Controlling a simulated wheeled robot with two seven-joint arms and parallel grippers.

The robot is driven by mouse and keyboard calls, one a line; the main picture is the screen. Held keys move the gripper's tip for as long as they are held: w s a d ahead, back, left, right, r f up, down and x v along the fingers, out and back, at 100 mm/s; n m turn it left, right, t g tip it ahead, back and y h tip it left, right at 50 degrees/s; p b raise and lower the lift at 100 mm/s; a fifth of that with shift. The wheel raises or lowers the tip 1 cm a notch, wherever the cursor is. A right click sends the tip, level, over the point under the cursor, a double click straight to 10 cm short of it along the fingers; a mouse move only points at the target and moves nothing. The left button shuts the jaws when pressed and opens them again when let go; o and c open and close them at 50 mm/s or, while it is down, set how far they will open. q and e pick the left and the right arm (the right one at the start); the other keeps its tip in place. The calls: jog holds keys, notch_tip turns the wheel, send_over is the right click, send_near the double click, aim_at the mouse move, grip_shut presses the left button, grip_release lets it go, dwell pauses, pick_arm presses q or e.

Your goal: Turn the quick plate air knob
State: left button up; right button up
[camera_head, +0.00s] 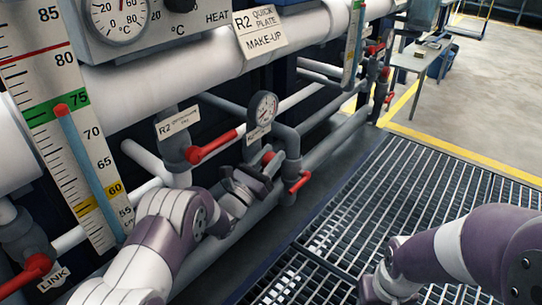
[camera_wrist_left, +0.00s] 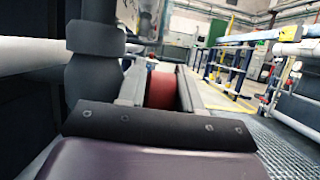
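The red air knob (camera_head: 268,157) sits on the pipework below a round gauge (camera_head: 263,107) with a small label I cannot read. In the left wrist view the red knob (camera_wrist_left: 160,88) fills the gap between the two grey fingers of my left gripper (camera_wrist_left: 160,80). The fingers appear shut on its sides. In the head view my left gripper (camera_head: 262,168) reaches up to the knob from the lower left and partly hides it. My right arm comes in from the right; its gripper (camera_head: 372,292) is low at the bottom edge, and its fingers cannot be made out.
A red lever (camera_head: 211,147) on a valve is left of the knob, and another red handle (camera_head: 299,182) is just right of it. A grey vertical pipe (camera_wrist_left: 95,70) stands close left in the wrist view. Open grating (camera_head: 400,190) lies to the right.

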aim_at(265, 162)
pick_arm(q)
jog(key=shift+w+r+g+y+p, duration=0.1)
jog(key=shift+r+g+y+p, duration=0.55)
jog(key=shift+p, duration=1.55)
jog(key=shift+d+f+g, duration=0.1)
jog(key=shift+f+g, duration=0.35)
jog(key=shift+f, duration=0.25)
jog(key=o, duration=0.7)
jog(key=shift+s+a+r+p, duration=0.1)
jog(key=shift+s+a+p, duration=0.15)
jog(key=shift+p, duration=0.15)
jog(key=p+v, duration=0.3)
jog(key=v, duration=0.3)
jog(key=shift+s, duration=0.1)
jog(key=shift+s+a, duration=0.2)
jog(key=shift+s, duration=0.1)
